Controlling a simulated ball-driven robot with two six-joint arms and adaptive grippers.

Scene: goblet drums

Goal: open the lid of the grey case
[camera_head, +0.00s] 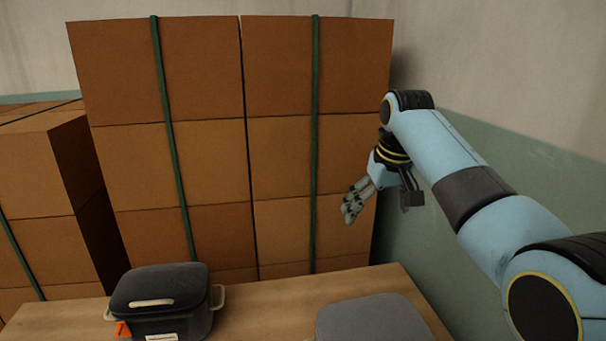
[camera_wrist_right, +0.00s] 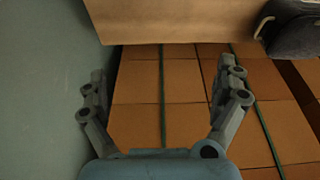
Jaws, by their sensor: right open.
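The dark grey case (camera_head: 165,297) stands at the left of the wooden table in the head view. Its lid (camera_head: 165,283) looks shut and carries a pale handle on top. A light side handle, an orange tag at the lower left and a white label also show. A corner of the case (camera_wrist_right: 298,33) shows at the top right of the right wrist view. My right gripper (camera_head: 353,204) is open and empty, raised well to the right of the case and apart from it. Its spread fingers (camera_wrist_right: 163,92) also show in the right wrist view. My left gripper is not in view.
A flat grey rounded object (camera_head: 372,319) is at the table's right, cut off by the frame. The wooden table (camera_head: 262,305) is bare between it and the case. Strapped cardboard boxes (camera_head: 205,160) stack high behind the table. A wall (camera_head: 530,190) is on the right.

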